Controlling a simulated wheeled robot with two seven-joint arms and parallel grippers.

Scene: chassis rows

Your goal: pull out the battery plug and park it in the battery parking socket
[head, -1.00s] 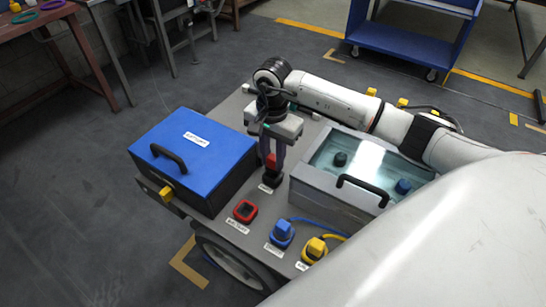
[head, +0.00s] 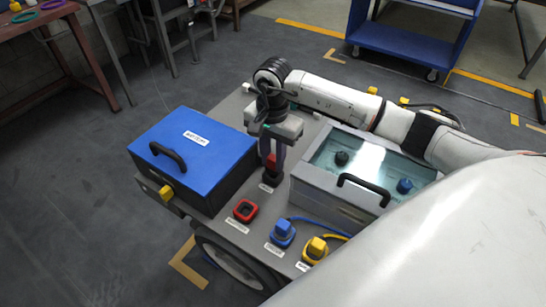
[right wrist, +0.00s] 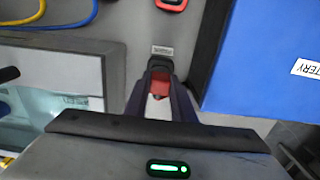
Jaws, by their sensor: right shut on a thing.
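The red battery plug (head: 271,160) is upright between the fingers of my right gripper (head: 272,155), which is shut on it. It stands at a black socket (head: 272,179) between the blue battery box and the grey glass-topped case. How deep it sits in that socket cannot be told. In the right wrist view the red plug (right wrist: 160,88) shows between the fingertips, against the black socket (right wrist: 160,64) and its small label. The red-rimmed battery socket (head: 245,210) is empty, nearer the front edge. My left gripper is not in view.
The blue-lidded battery box (head: 195,140) stands close on the left. The grey case (head: 330,192) stands close on the right. A blue plug (head: 282,233) and a yellow plug (head: 315,249) with cables sit at the front right.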

